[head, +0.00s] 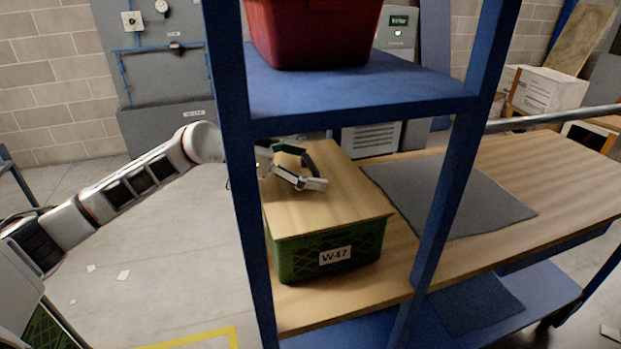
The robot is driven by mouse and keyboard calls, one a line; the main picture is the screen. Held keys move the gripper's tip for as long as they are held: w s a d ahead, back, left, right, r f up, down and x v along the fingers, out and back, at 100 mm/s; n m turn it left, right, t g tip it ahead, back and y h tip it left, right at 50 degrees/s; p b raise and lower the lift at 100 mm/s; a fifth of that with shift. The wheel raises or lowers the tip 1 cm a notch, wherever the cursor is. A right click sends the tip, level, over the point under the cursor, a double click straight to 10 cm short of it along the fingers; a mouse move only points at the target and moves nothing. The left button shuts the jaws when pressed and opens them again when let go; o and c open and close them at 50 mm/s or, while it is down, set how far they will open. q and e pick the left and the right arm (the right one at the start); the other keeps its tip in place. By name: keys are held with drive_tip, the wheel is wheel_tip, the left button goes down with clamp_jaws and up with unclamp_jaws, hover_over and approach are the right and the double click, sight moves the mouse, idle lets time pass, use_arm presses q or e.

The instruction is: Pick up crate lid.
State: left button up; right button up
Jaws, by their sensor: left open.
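The crate lid (335,207) is a flat, light wooden board lying on top of a green crate (300,262) labelled W47. The crate stands on a wooden worktop behind a blue rack post. My left gripper (308,170) is open, over the far left part of the lid. Its arm comes in from the left and passes behind the blue post, which hides part of the wrist. I cannot tell whether the fingers touch the lid. My right gripper is not in view.
Blue rack posts (452,185) stand in front of the worktop (555,175). A blue shelf (360,92) above the crate holds a red bin (315,35). A grey mat (480,200) lies flat on the worktop to the right, with bare worktop beyond it.

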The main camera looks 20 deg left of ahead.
use_arm(q)
drive_tip(key=c, duration=2.1)
drive_tip(key=shift+r, duration=0.1)
